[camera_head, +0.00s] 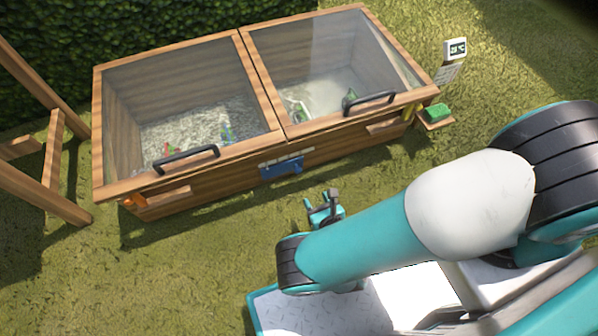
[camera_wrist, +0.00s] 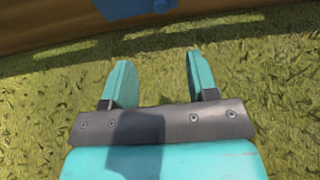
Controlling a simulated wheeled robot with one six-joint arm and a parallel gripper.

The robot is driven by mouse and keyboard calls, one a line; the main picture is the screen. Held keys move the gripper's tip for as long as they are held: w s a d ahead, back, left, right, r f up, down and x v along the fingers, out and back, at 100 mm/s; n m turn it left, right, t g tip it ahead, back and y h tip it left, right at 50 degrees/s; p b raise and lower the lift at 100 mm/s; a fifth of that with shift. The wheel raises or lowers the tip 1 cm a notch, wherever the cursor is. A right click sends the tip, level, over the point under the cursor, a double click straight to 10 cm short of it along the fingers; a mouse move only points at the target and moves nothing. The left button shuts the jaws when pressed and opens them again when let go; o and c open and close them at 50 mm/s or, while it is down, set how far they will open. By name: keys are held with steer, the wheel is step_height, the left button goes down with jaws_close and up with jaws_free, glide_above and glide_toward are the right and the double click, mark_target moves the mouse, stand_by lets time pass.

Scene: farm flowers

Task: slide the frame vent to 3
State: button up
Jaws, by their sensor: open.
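The frame vent is a blue slider (camera_head: 282,169) on the front wall of the wooden cold frame (camera_head: 225,172), below a pale scale strip (camera_head: 286,157). The numbers on the strip are too small to read. In the wrist view the lower part of the blue slider (camera_wrist: 138,8) shows at the top edge. My gripper (camera_head: 322,207) is open and empty, in front of the cold frame and apart from the slider. In the wrist view its two teal fingers (camera_wrist: 158,72) point toward the frame's wall, with grass between them.
Two glass lids with black handles (camera_head: 188,158) (camera_head: 370,103) are closed on the frame. A wooden structure (camera_head: 45,160) stands at the left. A small shelf with a green sponge-like block (camera_head: 437,111) and a thermometer display (camera_head: 456,48) are at the right. Grass in front is clear.

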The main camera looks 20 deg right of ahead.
mark_target(299, 171)
steer(key=b+x, duration=0.8)
steer(key=x, duration=0.7)
steer(key=shift+w, duration=0.2)
steer(key=shift+w+f, duration=0.1)
steer(key=shift+w, duration=0.35)
jaws_close()
steer(key=shift+d, duration=0.15)
